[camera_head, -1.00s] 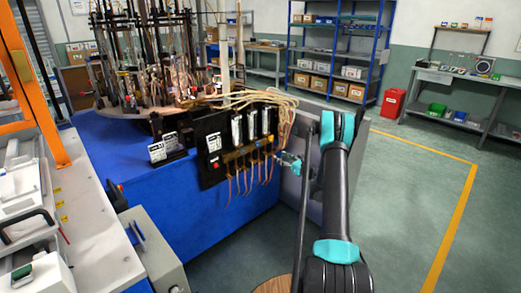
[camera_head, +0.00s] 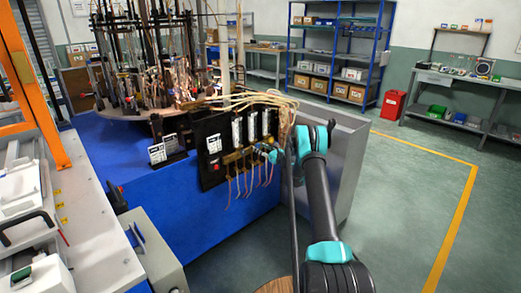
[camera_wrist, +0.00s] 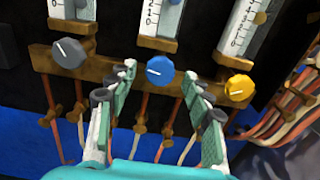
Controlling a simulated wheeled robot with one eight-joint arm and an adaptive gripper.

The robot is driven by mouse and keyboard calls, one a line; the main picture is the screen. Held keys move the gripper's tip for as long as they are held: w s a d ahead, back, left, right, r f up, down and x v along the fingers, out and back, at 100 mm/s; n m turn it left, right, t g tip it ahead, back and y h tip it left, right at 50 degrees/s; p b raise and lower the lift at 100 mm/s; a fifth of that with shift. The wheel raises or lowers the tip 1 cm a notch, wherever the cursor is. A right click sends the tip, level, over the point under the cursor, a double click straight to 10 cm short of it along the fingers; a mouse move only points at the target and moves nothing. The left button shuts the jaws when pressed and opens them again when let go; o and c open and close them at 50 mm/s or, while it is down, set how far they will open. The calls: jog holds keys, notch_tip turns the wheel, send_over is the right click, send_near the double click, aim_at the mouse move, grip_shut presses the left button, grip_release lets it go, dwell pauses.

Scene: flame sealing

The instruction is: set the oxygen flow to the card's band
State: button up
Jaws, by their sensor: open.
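The black flow panel (camera_head: 204,172) stands on the front of the blue bench, with several upright flowmeter tubes on it. In the wrist view a brass manifold (camera_wrist: 115,62) carries a grey knob (camera_wrist: 69,52), a blue knob (camera_wrist: 160,70) and a yellow knob (camera_wrist: 238,88), each below a scaled tube. My gripper (camera_wrist: 158,80) is open. Its fingertips lie on either side of the blue knob, and I cannot tell whether they touch it. In the head view my gripper (camera_head: 272,153) is at the panel's lower right. White cards (camera_head: 157,152) stand left of the panel; their print is too small to read.
Copper-coloured hoses (camera_wrist: 168,125) hang below the manifold, close to my fingers. Yellowish tubes (camera_head: 255,98) run over the panel's top. A grey cabinet (camera_head: 345,170) stands to the right, close to my arm. The floor further right is clear.

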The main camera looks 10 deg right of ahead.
jog(key=shift+w+a, duration=0.2)
jog(key=c, duration=1.2)
jog(key=shift+o, duration=0.2)
jog(key=shift+n, duration=0.3)
